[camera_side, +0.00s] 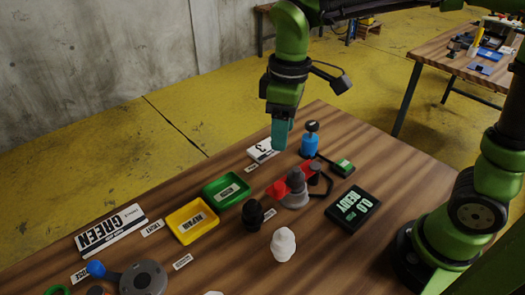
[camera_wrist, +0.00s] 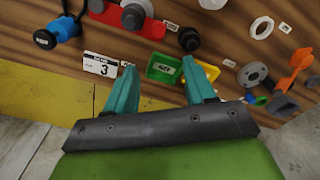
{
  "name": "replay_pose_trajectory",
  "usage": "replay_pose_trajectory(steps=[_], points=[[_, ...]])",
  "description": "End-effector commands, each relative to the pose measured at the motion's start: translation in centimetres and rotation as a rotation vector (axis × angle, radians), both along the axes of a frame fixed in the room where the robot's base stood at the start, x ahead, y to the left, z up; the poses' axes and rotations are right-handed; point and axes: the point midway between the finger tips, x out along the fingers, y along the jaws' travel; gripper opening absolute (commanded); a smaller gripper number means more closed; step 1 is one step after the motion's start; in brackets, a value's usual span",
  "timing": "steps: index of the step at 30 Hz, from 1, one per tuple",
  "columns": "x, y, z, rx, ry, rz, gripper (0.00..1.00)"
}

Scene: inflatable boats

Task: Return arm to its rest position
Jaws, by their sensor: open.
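My gripper (camera_side: 281,134) hangs above the back edge of the wooden table (camera_side: 340,125), pointing down. In the wrist view its two teal fingers (camera_wrist: 163,92) are spread apart with nothing held between them. In the side view a small white card (camera_side: 262,150) lies on the table just below and left of the fingertips. The card shows a 3 in the wrist view (camera_wrist: 101,66). A blue cylinder with a dark top (camera_side: 309,143) stands to the right of the gripper, apart from it.
A GREEN sign (camera_side: 110,230) lies at left. Air above is clear.

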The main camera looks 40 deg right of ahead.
Motion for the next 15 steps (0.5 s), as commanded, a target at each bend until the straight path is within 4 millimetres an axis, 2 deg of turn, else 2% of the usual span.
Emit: replay_pose_trajectory(steps=[9, 15], points=[[-4.6, -5.7, 1.0, 0.207, -0.237, -0.548, 0.55], [-7.8, -8.9, 1.6, 0.372, -0.379, -0.815, 0.55]])
